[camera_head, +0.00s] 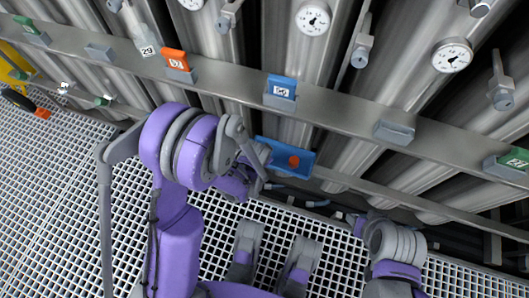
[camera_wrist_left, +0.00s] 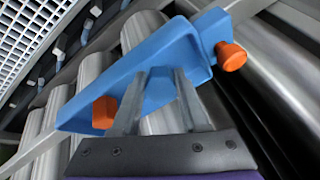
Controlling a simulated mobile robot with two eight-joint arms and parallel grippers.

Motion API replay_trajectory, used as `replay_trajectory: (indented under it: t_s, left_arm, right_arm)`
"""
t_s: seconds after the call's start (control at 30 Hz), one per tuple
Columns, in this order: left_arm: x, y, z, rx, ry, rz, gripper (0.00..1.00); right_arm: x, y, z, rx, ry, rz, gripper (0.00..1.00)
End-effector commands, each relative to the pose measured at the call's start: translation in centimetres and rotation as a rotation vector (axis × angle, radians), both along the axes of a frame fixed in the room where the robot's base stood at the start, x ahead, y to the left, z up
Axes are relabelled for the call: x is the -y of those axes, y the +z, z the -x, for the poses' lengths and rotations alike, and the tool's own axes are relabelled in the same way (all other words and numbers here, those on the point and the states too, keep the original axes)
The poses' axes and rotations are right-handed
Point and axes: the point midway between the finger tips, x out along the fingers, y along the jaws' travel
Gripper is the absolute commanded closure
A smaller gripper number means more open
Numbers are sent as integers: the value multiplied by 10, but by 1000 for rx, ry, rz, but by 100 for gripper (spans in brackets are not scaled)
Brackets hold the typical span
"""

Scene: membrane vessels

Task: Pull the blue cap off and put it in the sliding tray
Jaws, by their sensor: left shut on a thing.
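The blue cap (camera_head: 282,86) is a small blue piece with a printed label, seated on a grey block on the metal rail in the head view. Below it is the blue sliding tray (camera_head: 305,158), with an orange round piece (camera_head: 293,161) on it. My left gripper (camera_head: 262,160) is at the tray's left end, partly hidden by its own arm. In the left wrist view the fingers (camera_wrist_left: 157,98) are shut on a blue part of the tray (camera_wrist_left: 165,50). Orange knobs show at either end there. My right gripper (camera_head: 348,216) is low at the right, its fingers too unclear to read.
The long metal rail (camera_head: 340,109) carries an orange labelled cap (camera_head: 175,59), a green one (camera_head: 515,160) and a bare grey block (camera_head: 394,132). Steel vessels with gauges (camera_head: 313,17) stand behind. White grating (camera_head: 60,190) covers the floor.

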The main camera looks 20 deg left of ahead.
Motion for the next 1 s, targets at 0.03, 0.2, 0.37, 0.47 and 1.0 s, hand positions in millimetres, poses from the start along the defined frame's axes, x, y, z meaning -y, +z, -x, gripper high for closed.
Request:
replay_trajectory:
  t_s: [0.03,0.2,0.37,0.47,1.0]
  left_arm:
    - [0,0,0,0,0,0,100]
    - [0,0,0,0,0,0,100]
    - [0,0,0,0,0,0,27]
    - [0,0,0,0,0,0,21]
    - [1,55,27,1,0,0,21]
  right_arm:
    - [0,0,0,0,0,0,50]
    - [0,0,0,0,0,0,50]
    - [0,0,0,0,0,0,50]
    - [0,0,0,0,0,0,50]
    - [0,22,3,6,0,0,50]
